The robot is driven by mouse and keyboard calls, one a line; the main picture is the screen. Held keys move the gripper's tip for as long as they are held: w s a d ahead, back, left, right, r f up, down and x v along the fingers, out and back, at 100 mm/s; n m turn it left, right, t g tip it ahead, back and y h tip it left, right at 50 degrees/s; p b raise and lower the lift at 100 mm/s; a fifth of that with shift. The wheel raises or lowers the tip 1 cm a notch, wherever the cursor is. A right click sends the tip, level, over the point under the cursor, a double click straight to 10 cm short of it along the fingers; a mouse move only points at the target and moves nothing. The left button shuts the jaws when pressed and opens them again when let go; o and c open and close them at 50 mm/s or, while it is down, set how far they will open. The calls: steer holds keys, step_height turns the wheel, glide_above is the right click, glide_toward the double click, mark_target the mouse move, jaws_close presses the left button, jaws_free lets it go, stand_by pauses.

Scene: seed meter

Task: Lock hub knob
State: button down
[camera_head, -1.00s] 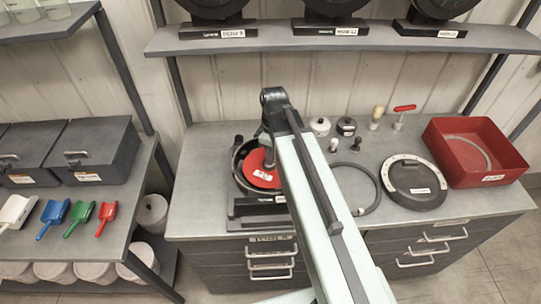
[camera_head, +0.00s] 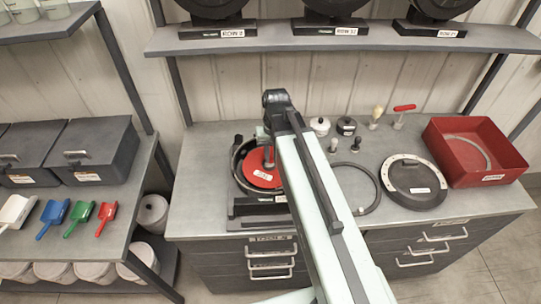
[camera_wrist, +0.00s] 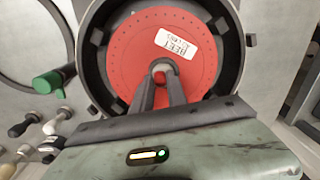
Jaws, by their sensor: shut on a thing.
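The red seed disc (camera_wrist: 180,35) with a white label sits in the round black meter housing (camera_wrist: 97,85). In the head view the disc (camera_head: 258,178) is partly behind my arm. The grey hub knob (camera_wrist: 162,66) is at the disc's centre. My gripper (camera_wrist: 161,80) is shut on the hub knob, with one finger on each side of it. The fingers hide the knob's lower part, so I cannot tell which way it is turned.
A dark round cover (camera_head: 414,180), a black hose ring (camera_head: 372,190) and a red bin (camera_head: 474,150) lie to the right. Small knobs and tools stand behind, including a red-handled one (camera_head: 403,110).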

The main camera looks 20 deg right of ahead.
steer(key=shift+m, duration=1.9)
steer(key=c, duration=1.3)
jaws_free()
step_height(320, 180, up, 8)
steer(key=p, duration=0.8)
steer(key=shift+s+d, duration=0.15)
steer(key=shift+f, duration=0.1)
